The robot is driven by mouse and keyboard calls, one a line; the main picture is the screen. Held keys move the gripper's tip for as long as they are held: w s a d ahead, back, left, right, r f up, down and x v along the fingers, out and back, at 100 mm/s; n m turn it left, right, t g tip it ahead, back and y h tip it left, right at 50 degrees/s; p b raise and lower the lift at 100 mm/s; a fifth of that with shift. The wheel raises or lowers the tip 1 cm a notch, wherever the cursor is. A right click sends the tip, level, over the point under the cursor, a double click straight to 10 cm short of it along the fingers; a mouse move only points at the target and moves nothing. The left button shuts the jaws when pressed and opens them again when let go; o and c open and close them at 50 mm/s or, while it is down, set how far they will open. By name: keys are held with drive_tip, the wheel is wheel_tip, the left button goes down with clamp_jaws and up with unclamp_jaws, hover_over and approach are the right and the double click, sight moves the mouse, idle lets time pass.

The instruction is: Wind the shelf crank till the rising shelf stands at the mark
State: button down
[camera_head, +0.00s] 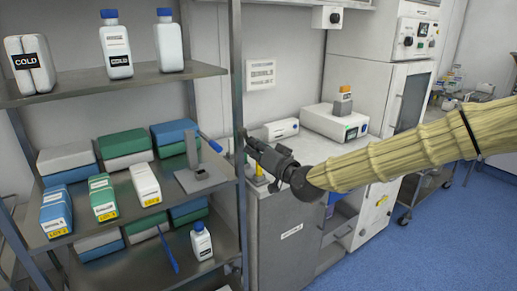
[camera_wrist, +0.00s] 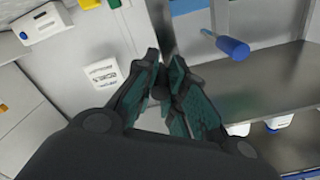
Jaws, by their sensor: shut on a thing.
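My gripper (camera_head: 246,143) is at the right front post of the metal shelf rack, its fingers pointing left at the post. In the wrist view its fingertips (camera_wrist: 166,78) close on a small dark piece (camera_wrist: 160,90), which I take to be the crank's grip; the fingers hide most of it. The crank's arm cannot be made out. The rack has a top shelf (camera_head: 85,94), a middle shelf (camera_head: 220,172) and a lower shelf (camera_head: 228,243). I cannot tell which one rises, and no height mark is clear.
Bottles (camera_head: 116,45) and several boxes (camera_head: 124,143) load the shelves. A grey stand (camera_head: 200,178) and a blue-handled tool (camera_head: 211,143) are close left of my gripper. A cabinet (camera_head: 285,235) stands below my arm.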

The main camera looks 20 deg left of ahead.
drive_tip(key=shift+s+a+f+m+b, duration=0.3)
drive_tip(key=shift+s+m, duration=0.1)
drive_tip(key=shift+m, duration=0.6)
drive_tip(key=shift+s+a+f+m+b, duration=0.15)
drive_tip(key=shift+s+a+f+m, duration=0.15)
drive_tip(key=shift+m, duration=0.7)
drive_tip(key=shift+s, duration=0.1)
drive_tip(key=c, duration=1.6)
unclamp_jaws()
drive_tip(key=shift+r, duration=0.1)
drive_tip(key=shift+o, duration=0.9)
drive_tip(key=shift+r, duration=0.1)
drive_tip(key=shift+d+r, duration=0.1)
drive_tip(key=shift+d, duration=0.1)
drive_tip(key=v, duration=1.1)
drive_tip(key=shift+s+d, duration=0.25)
